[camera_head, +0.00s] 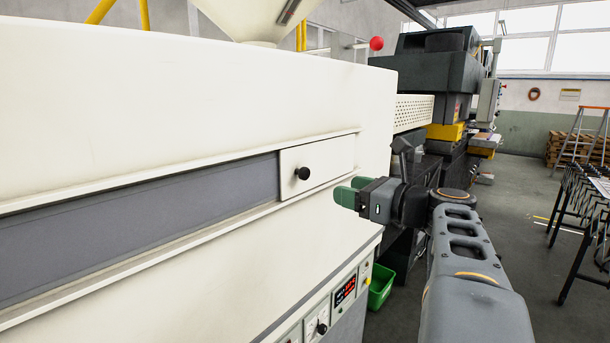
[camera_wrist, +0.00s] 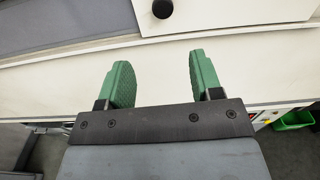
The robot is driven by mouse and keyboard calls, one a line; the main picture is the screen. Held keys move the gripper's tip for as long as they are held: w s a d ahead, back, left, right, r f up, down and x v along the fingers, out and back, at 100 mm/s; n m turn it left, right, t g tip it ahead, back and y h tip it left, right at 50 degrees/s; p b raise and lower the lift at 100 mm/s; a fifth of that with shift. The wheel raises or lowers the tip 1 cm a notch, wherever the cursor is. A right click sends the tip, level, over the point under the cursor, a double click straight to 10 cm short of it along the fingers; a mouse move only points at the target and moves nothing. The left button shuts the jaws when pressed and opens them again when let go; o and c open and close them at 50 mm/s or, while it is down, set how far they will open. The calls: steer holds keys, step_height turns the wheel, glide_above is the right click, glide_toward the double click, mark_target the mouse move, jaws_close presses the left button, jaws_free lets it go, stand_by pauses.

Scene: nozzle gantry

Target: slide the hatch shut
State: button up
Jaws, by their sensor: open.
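The hatch (camera_head: 326,158) is a white sliding panel with a round black knob (camera_head: 302,173), at the right end of a long recessed track in the cream machine side. To its left the grey opening (camera_head: 150,205) lies uncovered. My gripper (camera_head: 346,195) has green fingers, open and empty, and is to the right of the knob and slightly below it in the head view. In the wrist view the hatch (camera_wrist: 225,14) and knob (camera_wrist: 162,8) show at the top, beyond the spread fingers (camera_wrist: 156,80). Nothing is between the fingers, and they appear apart from the knob.
The cream machine body (camera_head: 180,90) fills the left side. A control panel with a red display (camera_head: 345,292) is below the hatch. A green bin (camera_head: 381,286) stands on the floor. Dark machinery (camera_head: 435,70) rises behind my arm. Open floor lies to the right, before a rack (camera_head: 580,215).

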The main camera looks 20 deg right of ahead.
mark_target(307, 174)
steer(key=p+x, duration=0.1)
steer(key=x, duration=0.3)
steer(key=p+x, duration=0.1)
steer(key=x, duration=0.3)
steer(key=r+p+x, duration=0.1)
steer(key=x, duration=0.4)
steer(key=shift+w+d, duration=0.2)
steer(key=shift+w, duration=0.05)
jaws_close()
